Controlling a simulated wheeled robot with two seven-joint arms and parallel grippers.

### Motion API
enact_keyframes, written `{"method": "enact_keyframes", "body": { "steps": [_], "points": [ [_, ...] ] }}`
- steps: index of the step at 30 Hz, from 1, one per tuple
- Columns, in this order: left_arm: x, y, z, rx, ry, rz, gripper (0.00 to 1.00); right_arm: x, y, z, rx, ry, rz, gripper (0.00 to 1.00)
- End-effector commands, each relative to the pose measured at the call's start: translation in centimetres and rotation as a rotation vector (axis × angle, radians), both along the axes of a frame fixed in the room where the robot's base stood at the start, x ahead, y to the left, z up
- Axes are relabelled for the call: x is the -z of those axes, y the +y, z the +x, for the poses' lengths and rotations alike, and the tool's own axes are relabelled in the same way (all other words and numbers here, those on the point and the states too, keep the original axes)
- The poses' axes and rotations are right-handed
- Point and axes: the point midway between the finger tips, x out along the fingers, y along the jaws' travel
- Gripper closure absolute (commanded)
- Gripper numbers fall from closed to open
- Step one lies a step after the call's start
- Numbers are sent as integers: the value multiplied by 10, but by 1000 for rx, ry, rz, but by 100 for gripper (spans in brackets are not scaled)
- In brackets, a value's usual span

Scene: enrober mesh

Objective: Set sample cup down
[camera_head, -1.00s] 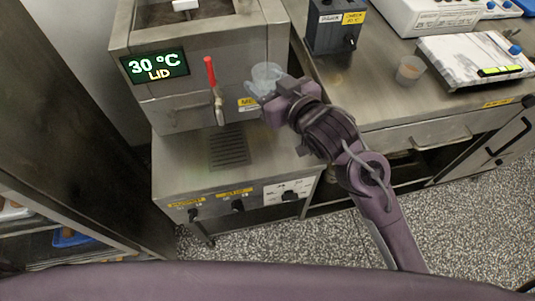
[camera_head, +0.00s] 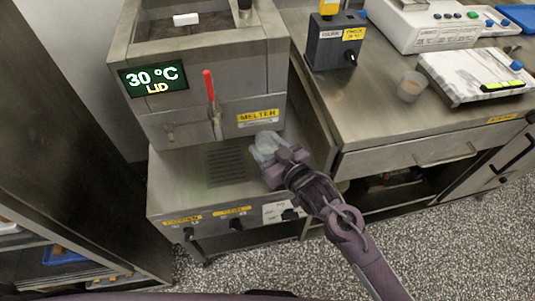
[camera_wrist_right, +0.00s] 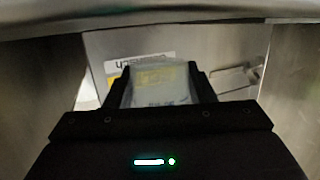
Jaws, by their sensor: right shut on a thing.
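The clear sample cup (camera_head: 267,143) is between the fingers of my right gripper (camera_head: 270,157). It is in front of the melter's face, to the right of the drain grille on the lower shelf. The gripper is shut on it. In the right wrist view the translucent cup (camera_wrist_right: 153,84) sits between the two dark fingers, with a yellowish patch showing through it. I cannot tell whether the cup's base touches the shelf. My left gripper is not in view.
The melter (camera_head: 200,90) has a red-handled tap (camera_head: 212,104) and a 30 °C display. Its shelf has a slotted grille (camera_head: 226,163).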

Motion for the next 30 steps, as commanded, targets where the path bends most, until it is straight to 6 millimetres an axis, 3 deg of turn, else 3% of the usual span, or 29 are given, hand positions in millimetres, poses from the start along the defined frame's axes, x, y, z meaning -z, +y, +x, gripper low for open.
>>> {"method": "enact_keyframes", "body": {
  "steps": [3,6,18,19,23,30],
  "points": [
    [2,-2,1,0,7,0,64,21,0,0,0,2,0,75],
    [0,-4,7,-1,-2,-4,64,30,0,0,0,1,-1,75],
    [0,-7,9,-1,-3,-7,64,35,0,0,0,1,-1,75],
    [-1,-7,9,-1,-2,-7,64,35,0,0,0,1,-1,48],
    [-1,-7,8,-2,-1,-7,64,34,0,0,0,1,-1,31],
    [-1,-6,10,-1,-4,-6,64,34,0,0,0,1,-1,29]
  ]
}}
